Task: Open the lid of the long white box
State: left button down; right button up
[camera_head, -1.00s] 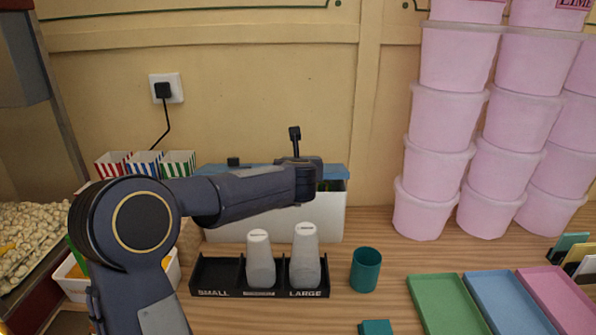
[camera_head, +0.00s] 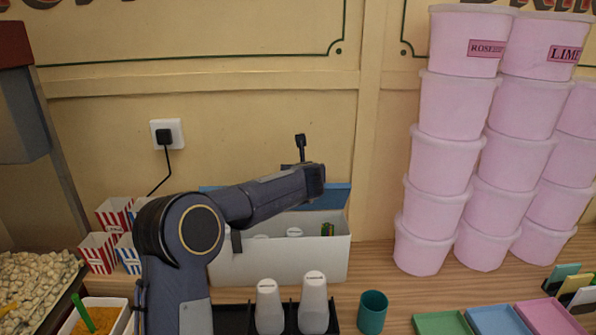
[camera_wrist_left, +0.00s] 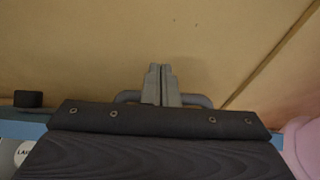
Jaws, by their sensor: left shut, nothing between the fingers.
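The long white box (camera_head: 290,262) stands against the wall in the head view. Its blue lid (camera_head: 335,196) is raised at the back, tilted up near the wall, and the inside shows. A strip of the lid (camera_wrist_left: 30,115) with a black block (camera_wrist_left: 28,98) also shows in the left wrist view. My left gripper (camera_wrist_left: 162,72) is shut and empty, its fingers in front of the bare wall. In the head view my left arm reaches across the box and hides the middle of the lid and the fingers. My right gripper is not in view.
Two bottles (camera_head: 313,303) in a black holder and a teal cup (camera_head: 372,312) stand in front of the box. Stacked pink tubs (camera_head: 437,160) rise at the right. Striped cartons (camera_head: 98,252) stand at the left. A socket with a plug (camera_head: 166,134) is on the wall.

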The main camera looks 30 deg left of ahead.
pick_arm(q)
jog(key=shift+w+a+g+h, duration=0.4)
jog(key=shift+w+g, duration=0.2)
jog(key=shift+w, duration=0.1)
jog(key=shift+s+r+p, duration=0.1)
jog(key=shift+s+p, duration=0.05)
jog(key=shift+p, duration=0.2)
dwell(0.6)
